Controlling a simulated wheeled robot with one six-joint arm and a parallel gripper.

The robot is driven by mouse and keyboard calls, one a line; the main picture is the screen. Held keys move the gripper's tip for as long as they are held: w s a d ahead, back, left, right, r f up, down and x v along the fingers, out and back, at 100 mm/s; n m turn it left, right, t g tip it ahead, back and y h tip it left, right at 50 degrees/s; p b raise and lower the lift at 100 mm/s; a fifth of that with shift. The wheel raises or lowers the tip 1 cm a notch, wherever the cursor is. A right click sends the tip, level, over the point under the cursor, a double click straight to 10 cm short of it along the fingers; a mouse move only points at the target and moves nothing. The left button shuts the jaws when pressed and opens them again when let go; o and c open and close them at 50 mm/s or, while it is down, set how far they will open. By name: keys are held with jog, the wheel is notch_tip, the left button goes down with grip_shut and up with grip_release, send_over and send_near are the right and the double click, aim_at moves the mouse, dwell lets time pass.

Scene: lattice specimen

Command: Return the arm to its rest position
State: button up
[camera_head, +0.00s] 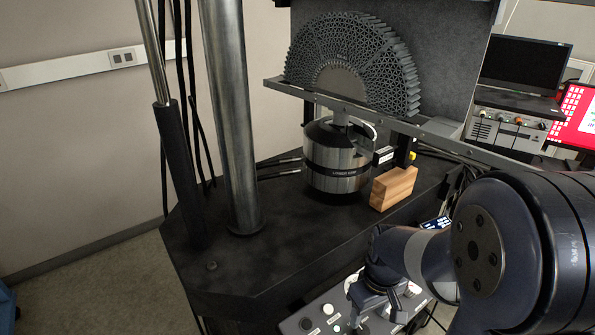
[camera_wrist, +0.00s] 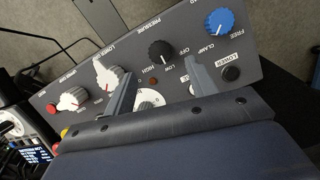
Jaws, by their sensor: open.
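My arm (camera_head: 500,245) reaches in from the lower right in the head view, bent down toward a control panel. My gripper (camera_wrist: 160,80) shows in the wrist view as two grey fingers standing well apart, open and with nothing held between them. The fingers are in front of the control panel (camera_wrist: 135,73), over its middle and right part. A white knob (camera_wrist: 148,98) shows between them, partly hidden by my gripper's body. I cannot tell whether a finger touches the panel. In the head view the fingertips are hard to make out among the panel's white knobs.
The panel carries a blue knob (camera_wrist: 219,22), a black knob (camera_wrist: 161,53) and several white knobs. Above stand a dark machine table (camera_head: 270,245), a steel cylinder (camera_head: 335,160), a wooden block (camera_head: 393,188) and a half-round lattice specimen (camera_head: 350,60). Metal columns (camera_head: 232,120) rise at left.

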jog(key=shift+r, duration=2)
jog(key=shift+d, duration=0.15)
